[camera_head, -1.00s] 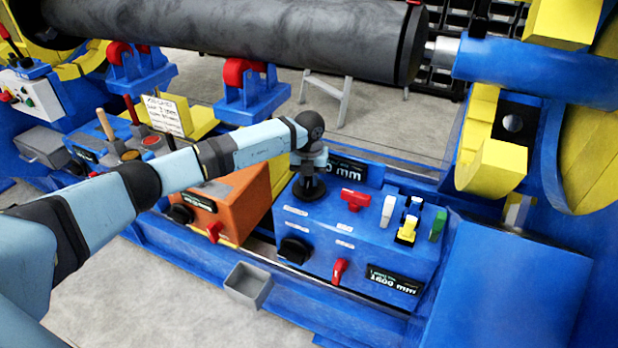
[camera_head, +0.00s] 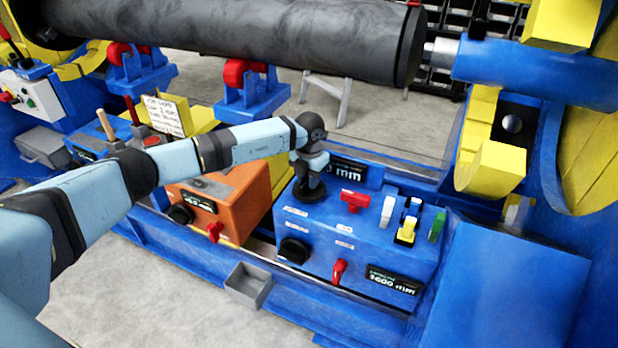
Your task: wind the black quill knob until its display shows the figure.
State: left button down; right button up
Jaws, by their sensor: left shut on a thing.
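My left gripper (camera_head: 311,172) points down on top of the blue control box (camera_head: 365,245) and is shut on a black knob (camera_head: 308,198) there; its fingers are hard to make out. A display (camera_head: 349,171) behind the gripper is partly hidden by it, and only the end of its figure and "mm" show. A second black knob (camera_head: 294,251) is on the box's front face. A front display (camera_head: 394,281) shows a blurred figure that looks like 3600 mm. The labels are too small to read, so I cannot tell which knob is named quill. My right gripper is out of view.
Red (camera_head: 355,201), white (camera_head: 388,211), yellow (camera_head: 407,230) and green (camera_head: 437,226) controls stand close right of the gripper. A red lever (camera_head: 339,271) is on the front. An orange box (camera_head: 235,195) lies under my forearm. A large dark cylinder (camera_head: 250,40) spans above.

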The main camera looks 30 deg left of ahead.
pick_arm(q)
jog(key=m, duration=0.4)
jog(key=shift+m, duration=1.6)
jog(key=c, duration=1)
grip_release()
jog(key=shift+o, duration=0.2)
notch_tip(320, 180, up, 14)
jog(key=p, duration=0.1)
jog(key=shift+p, duration=0.35)
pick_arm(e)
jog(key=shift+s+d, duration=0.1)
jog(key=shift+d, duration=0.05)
